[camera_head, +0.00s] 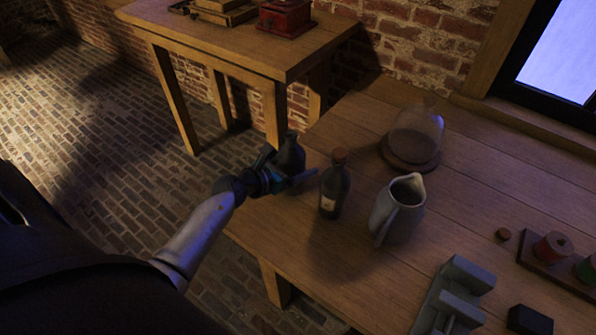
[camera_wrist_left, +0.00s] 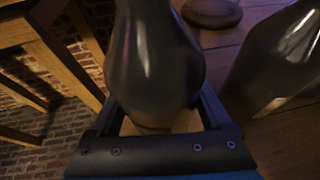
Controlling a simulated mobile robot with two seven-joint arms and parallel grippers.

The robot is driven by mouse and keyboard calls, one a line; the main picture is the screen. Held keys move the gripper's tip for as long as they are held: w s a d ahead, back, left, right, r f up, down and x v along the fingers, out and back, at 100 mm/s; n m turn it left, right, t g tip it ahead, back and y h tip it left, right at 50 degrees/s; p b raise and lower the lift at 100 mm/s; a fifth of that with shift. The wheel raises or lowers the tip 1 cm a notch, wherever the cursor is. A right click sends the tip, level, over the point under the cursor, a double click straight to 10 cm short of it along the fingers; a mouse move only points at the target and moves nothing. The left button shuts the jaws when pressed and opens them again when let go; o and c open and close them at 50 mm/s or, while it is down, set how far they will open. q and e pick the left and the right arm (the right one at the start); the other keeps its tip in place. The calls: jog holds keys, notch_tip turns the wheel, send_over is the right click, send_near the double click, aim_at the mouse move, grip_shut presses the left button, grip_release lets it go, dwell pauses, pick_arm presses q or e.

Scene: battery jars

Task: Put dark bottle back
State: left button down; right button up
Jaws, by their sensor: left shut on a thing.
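The dark bottle (camera_head: 291,155), rounded and glossy, is held about upright in my left gripper (camera_head: 294,178) at the left edge of the near wooden table. In the left wrist view the dark bottle (camera_wrist_left: 152,65) fills the space between the two fingers of my left gripper (camera_wrist_left: 158,115). I cannot tell whether its base touches the tabletop. A second brown bottle (camera_head: 335,190), with a cork and a pale label, stands just right of the gripper; it also shows in the left wrist view (camera_wrist_left: 275,65). My right gripper is not in view.
On the near table (camera_head: 335,265), a grey jug (camera_head: 398,208) stands right of the corked bottle. A glass dome (camera_head: 417,132) on a round base is behind. A grey stand (camera_head: 458,290) and spools (camera_head: 553,247) are at right. A side table (camera_head: 240,52) stands behind.

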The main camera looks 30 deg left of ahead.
pick_arm(q)
jog(key=shift+f, duration=0.35)
jog(key=shift+f, duration=0.15)
grip_release()
jog(key=shift+f, duration=0.1)
jog(key=shift+s+r, duration=0.1)
jog(key=shift+r, duration=0.2)
jog(key=p+v, duration=0.2)
jog(key=v, duration=1)
